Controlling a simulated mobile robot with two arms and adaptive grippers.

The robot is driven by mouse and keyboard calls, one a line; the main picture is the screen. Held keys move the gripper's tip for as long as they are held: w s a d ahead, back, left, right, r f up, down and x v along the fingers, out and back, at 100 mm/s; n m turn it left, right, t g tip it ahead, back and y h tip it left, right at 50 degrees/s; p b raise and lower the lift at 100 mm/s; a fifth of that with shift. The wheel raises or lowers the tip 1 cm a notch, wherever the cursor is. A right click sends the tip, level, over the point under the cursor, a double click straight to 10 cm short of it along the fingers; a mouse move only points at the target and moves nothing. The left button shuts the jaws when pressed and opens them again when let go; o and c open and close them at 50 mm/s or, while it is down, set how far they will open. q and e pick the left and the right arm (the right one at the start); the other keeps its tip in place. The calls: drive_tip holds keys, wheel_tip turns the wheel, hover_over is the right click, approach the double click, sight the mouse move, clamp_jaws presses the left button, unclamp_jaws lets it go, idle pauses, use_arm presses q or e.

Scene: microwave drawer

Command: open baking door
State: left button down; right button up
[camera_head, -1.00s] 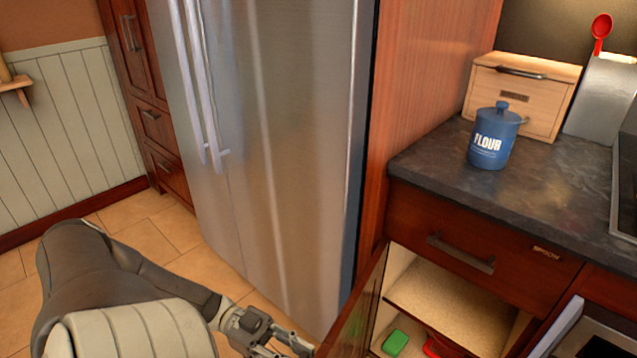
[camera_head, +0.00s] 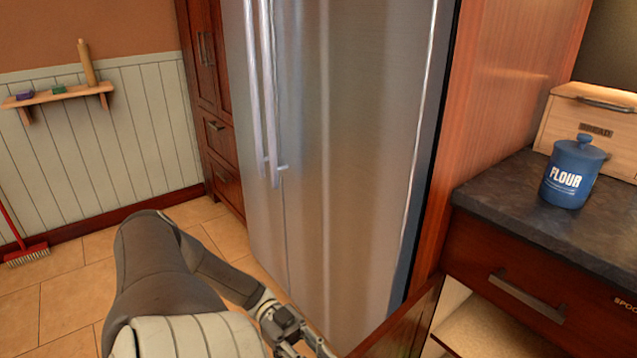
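A wooden cabinet door (camera_head: 405,325) stands swung open below the counter, at the bottom of the head view. The cabinet interior (camera_head: 480,335) behind it shows a light shelf, cut off by the lower frame edge. My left gripper (camera_head: 305,347) is at the bottom edge, just left of the open door. Its fingers are partly cut off, and I cannot tell whether they touch the door or how far they are apart. My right gripper is not in view.
A steel fridge (camera_head: 340,150) stands close behind my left arm. A drawer (camera_head: 530,280) with a handle is above the open cabinet. A blue flour jar (camera_head: 572,172) and a bread box (camera_head: 590,120) stand on the dark counter (camera_head: 500,195). A red broom (camera_head: 25,252) and wall shelf (camera_head: 60,96) are at left.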

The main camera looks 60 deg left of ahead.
use_arm(q)
drive_tip(key=c, duration=1.2)
unclamp_jaws()
drive_tip(key=v, duration=1.2)
drive_tip(key=shift+a, duration=0.1)
